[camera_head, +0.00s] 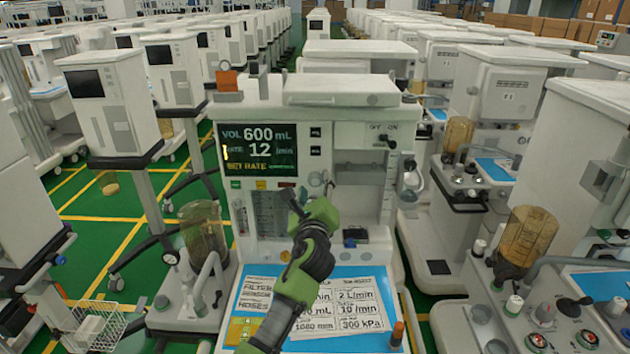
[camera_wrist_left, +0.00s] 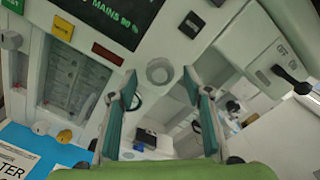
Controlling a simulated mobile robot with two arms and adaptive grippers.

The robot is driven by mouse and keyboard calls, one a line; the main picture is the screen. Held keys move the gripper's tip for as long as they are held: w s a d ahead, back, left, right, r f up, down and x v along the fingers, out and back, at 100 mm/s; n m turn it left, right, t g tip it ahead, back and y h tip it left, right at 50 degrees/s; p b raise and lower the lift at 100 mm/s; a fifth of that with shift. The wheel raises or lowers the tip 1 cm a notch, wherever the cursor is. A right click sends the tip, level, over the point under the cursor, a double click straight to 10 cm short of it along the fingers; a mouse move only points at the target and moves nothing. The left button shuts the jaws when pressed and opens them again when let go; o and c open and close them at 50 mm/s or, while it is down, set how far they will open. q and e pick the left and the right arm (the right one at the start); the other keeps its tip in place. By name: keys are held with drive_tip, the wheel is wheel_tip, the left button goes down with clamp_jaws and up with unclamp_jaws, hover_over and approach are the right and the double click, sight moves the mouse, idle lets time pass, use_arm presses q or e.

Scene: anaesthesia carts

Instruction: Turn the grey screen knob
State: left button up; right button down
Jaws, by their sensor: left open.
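The grey screen knob (camera_head: 315,179) is a round knob on the white cart's front panel, just below the right part of the dark screen (camera_head: 258,148). In the left wrist view the knob (camera_wrist_left: 160,71) appears just beyond the fingertips, centred between them. My left gripper (camera_head: 311,196) is open and empty, in front of the panel and slightly below the knob in the head view. In the wrist view its two teal-padded fingers (camera_wrist_left: 160,88) stand apart on either side of the knob. Contact with the knob is not visible. My right gripper is out of view.
Yellow (camera_wrist_left: 62,28) and red (camera_wrist_left: 107,53) buttons lie left of the knob. A black lever (camera_wrist_left: 292,78) is at the right. A blue work surface with printed cards (camera_head: 340,300) lies below my arm. Other carts stand close on both sides.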

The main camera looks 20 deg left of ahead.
use_arm(q)
drive_tip(key=shift+x, duration=1.05)
drive_tip(key=shift+c, duration=0.3)
drive_tip(key=c, duration=1)
drive_tip(key=shift+c, duration=0.2)
drive_tip(key=shift+f+n, duration=0.1)
drive_tip(key=shift+n, duration=0.2)
drive_tip(key=shift+n+b, duration=0.65)
drive_tip(key=shift+n, duration=0.35)
drive_tip(key=n+b, duration=0.1)
drive_tip(key=n, duration=0.2)
drive_tip(key=shift+f+n+b, duration=0.1)
drive_tip(key=shift+n+b, duration=0.2)
drive_tip(key=shift+b, duration=0.1)
drive_tip(key=n+b, duration=0.2)
drive_tip(key=n, duration=0.3)
drive_tip(key=shift+n, duration=0.3)
drive_tip(key=shift+b, duration=0.3)
